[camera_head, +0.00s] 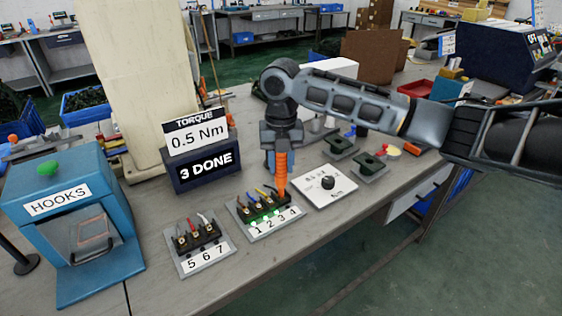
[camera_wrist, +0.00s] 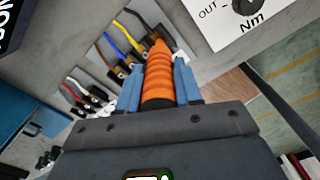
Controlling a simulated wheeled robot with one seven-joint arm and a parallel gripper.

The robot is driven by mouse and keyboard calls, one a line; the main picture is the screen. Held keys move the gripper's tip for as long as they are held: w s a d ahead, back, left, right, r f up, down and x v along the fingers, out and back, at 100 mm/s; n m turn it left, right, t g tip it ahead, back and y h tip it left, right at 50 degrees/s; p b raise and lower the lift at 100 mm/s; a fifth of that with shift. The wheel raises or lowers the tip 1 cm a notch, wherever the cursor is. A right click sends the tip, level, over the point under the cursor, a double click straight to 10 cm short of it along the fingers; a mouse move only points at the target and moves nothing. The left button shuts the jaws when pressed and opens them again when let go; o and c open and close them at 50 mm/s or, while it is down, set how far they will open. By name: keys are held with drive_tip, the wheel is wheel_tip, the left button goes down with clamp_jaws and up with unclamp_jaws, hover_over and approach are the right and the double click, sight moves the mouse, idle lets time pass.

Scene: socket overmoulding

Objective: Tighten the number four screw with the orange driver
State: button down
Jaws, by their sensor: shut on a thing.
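My gripper (camera_head: 282,150) is shut on the orange driver (camera_head: 282,175), which points down. In the wrist view the blue fingers (camera_wrist: 158,85) clasp the ribbed orange driver (camera_wrist: 160,70) from both sides. The driver's lower end is at the right end of the terminal block numbered 1 to 4 (camera_head: 264,222), by number 4. The number four screw is hidden by the driver, so I cannot tell whether the tip touches it. Several coloured wires run into this block. A display (camera_head: 203,157) reads "3 DONE" under a "TORQUE 0.5 Nm" sign (camera_head: 196,135).
A block numbered 5 to 7 (camera_head: 205,256) lies to the left. A white dial plate (camera_head: 325,186) lies to the right, with small dark green parts (camera_head: 369,163) beyond it. A blue "HOOKS" box (camera_head: 70,225) stands at far left. The bench front is clear.

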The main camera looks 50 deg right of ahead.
drive_tip(key=shift+r+p, duration=1.9)
drive_tip(key=shift+r, duration=0.65)
drive_tip(key=shift+w, duration=0.1)
